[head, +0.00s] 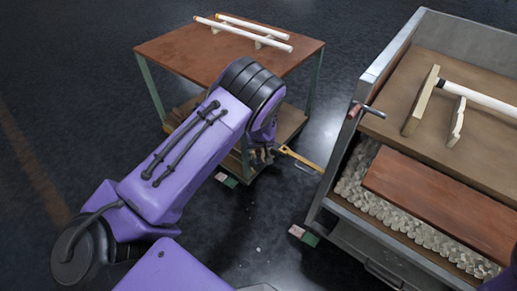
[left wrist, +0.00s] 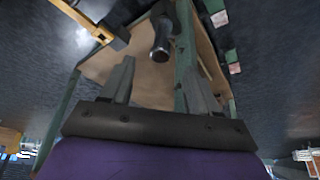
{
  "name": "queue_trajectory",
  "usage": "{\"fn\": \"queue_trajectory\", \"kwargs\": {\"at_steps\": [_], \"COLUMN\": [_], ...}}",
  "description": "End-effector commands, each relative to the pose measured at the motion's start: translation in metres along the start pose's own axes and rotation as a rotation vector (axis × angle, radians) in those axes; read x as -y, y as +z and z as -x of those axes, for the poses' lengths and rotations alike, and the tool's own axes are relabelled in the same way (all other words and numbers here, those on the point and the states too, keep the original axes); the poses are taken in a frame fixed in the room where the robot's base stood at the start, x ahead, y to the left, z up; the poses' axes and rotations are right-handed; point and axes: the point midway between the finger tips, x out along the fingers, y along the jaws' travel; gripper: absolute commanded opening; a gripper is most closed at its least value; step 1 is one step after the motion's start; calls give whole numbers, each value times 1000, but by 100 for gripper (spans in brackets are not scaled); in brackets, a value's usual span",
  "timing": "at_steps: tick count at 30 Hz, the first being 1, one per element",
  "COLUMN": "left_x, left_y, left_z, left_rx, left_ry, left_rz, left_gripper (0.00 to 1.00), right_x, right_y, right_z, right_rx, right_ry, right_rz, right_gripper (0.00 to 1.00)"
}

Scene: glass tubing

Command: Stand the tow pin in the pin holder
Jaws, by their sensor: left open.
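My left gripper (head: 262,155) reaches down beside the near corner of the left cart, and my own arm partly hides it. In the left wrist view its two fingers (left wrist: 159,82) stand wide apart. A dark rod with a shiny rounded end (left wrist: 160,48) shows beyond the fingertips, apart from them as far as I can see; I cannot tell if it is the tow pin. A small rod with a reddish end (head: 374,111) sticks out at the left edge of the right bench. I cannot identify the pin holder for sure. My right gripper is out of view.
The left cart (head: 165,50) has green legs and carries two white tubes (head: 240,35) on supports. A yellow bar (head: 302,159) extends from it toward the metal bench (head: 385,55), which holds boards, another tube and pebble-like pieces. Dark floor lies between them.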

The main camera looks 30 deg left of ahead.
Motion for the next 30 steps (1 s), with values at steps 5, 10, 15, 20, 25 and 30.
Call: {"fn": "queue_trajectory", "kwargs": {"at_steps": [5, 10, 15, 20, 25, 30], "left_x": [-1, -1, -1, -1, 0, -1], "left_y": [0, 1, 1, 1, 1, -14], "left_z": [31, 36, 36, 36, 36, 34], "left_rx": [0, 1, 1, 1, 1, -141], "left_ry": [1, 1, 1, 1, 1, 49], "left_rz": [-1, -1, -1, 0, -5, -35], "left_gripper": [60, 60, 60, 60, 60, 60], "right_x": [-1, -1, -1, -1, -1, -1], "right_y": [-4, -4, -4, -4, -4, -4], "right_z": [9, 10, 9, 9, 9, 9], "right_rx": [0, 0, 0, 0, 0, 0], "right_ry": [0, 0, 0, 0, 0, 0], "right_rz": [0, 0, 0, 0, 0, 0], "right_gripper": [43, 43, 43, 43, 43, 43]}}
